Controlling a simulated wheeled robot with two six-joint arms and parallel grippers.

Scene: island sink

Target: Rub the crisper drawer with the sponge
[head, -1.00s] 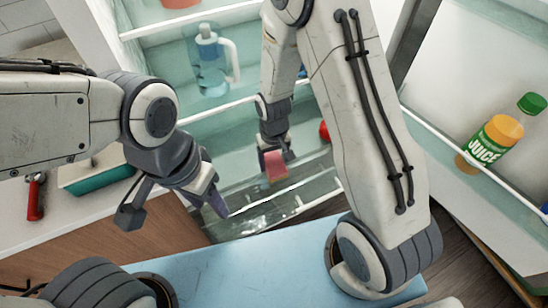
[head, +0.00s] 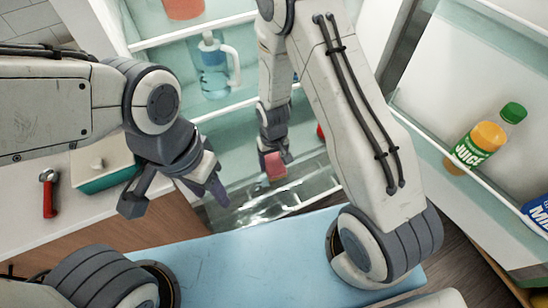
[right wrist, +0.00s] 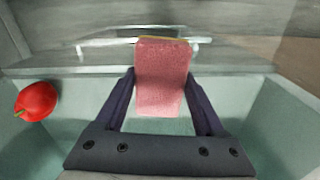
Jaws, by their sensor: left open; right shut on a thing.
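The crisper drawer (head: 290,202) is the clear bin at the bottom of the open fridge, pulled out a little. My right gripper (head: 271,156) is over the drawer area, shut on a pink sponge (head: 275,167). In the right wrist view the sponge (right wrist: 162,78) stands between the two fingers (right wrist: 160,100), with a thin yellow edge at its top. I cannot tell whether it touches the drawer. My left gripper (head: 172,198) is open and empty, above the counter's edge left of the drawer.
A red fruit or vegetable (right wrist: 36,101) lies at the left in the right wrist view. A blue pitcher (head: 214,65) stands on a fridge shelf. A juice bottle (head: 482,140) is in the door rack at right. A red-handled tool (head: 48,193) and teal tray (head: 104,180) are on the counter.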

